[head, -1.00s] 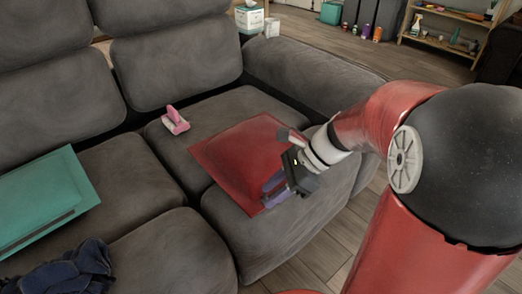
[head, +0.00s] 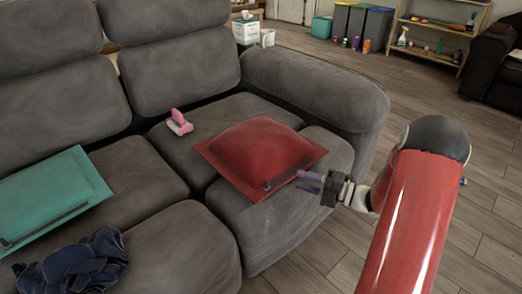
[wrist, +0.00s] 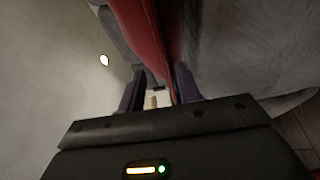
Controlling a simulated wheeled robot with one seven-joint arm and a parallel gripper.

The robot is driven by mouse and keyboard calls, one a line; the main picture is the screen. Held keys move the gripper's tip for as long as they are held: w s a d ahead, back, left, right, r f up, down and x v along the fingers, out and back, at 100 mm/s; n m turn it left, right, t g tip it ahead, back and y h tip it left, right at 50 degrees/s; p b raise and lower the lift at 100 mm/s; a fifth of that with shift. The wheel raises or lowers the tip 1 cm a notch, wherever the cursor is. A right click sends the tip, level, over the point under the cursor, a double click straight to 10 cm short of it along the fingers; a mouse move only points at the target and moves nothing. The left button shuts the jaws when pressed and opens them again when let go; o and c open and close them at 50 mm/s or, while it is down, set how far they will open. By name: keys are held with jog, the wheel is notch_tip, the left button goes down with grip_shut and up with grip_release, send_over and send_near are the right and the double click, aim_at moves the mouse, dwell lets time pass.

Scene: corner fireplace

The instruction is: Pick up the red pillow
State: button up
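The red pillow (head: 258,152) lies on the right seat of the grey sofa, its middle bulging up and a dark strip along its front edge. It also shows as a red band at the top of the wrist view (wrist: 148,35). My gripper (head: 306,181) is at the pillow's front right edge, pointing left toward it. In the wrist view its two dark fingers (wrist: 158,86) stand apart, with the red edge reaching down beside the right finger. I cannot tell whether they touch.
A pink object (head: 179,123) lies on the seat behind the pillow. A teal cushion (head: 48,195) and a dark blue cloth (head: 75,265) lie on the left seats. The sofa's right armrest (head: 315,88) rises behind the pillow.

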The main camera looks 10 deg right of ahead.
aim_at(292, 178)
jog(key=x, duration=0.4)
jog(key=shift+s+f, duration=0.2)
jog(key=shift+f, duration=0.15)
jog(key=shift+w+a, duration=0.4)
jog(key=shift+a, duration=0.2)
jog(key=shift+c, duration=0.4)
grip_shut()
